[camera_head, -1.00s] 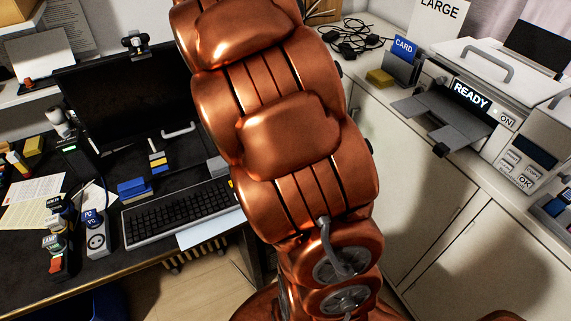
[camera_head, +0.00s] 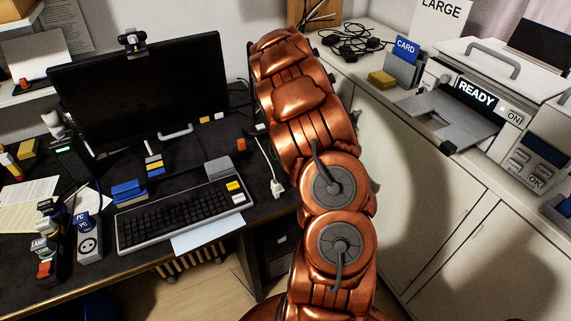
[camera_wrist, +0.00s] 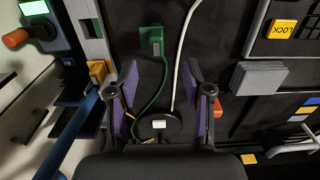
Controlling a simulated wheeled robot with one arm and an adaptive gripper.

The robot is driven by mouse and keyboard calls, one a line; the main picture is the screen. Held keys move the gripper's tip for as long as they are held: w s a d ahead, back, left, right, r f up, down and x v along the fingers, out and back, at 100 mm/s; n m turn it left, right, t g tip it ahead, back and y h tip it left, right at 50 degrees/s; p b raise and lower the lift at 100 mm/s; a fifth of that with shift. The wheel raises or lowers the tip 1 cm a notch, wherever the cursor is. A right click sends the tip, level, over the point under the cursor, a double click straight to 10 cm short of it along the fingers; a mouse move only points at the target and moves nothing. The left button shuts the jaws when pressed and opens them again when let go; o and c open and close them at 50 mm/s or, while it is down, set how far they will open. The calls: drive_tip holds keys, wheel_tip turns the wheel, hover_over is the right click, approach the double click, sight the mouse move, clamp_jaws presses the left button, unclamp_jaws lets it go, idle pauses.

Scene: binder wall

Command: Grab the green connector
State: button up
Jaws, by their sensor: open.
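In the wrist view, the green connector (camera_wrist: 152,40) lies on the dark desk, ahead of my gripper and a little left of centre. Its green cable runs from it down between the fingers. My gripper (camera_wrist: 161,88) is open, with its two purple-padded fingers wide apart and no object held between them. The connector is beyond the fingertips and apart from them. In the head view, my arm hides the gripper, and I cannot make out the connector.
A white cable (camera_wrist: 184,45) runs close to the right of the green connector. A grey block stack (camera_wrist: 258,78) and the keyboard (camera_head: 174,218) lie to the right in the wrist view. A monitor (camera_head: 140,85) stands on the desk. A printer (camera_head: 475,105) is on the right-hand counter.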

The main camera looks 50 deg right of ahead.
drive_tip(key=shift+s+d+f+p, duration=0.1)
drive_tip(key=shift+f+p, duration=0.55)
drive_tip(key=shift+f, duration=1.1)
drive_tip(key=shift+s+d+f+p, duration=0.1)
drive_tip(key=shift+f+p, duration=0.55)
drive_tip(key=shift+f, duration=1.05)
clamp_jaws()
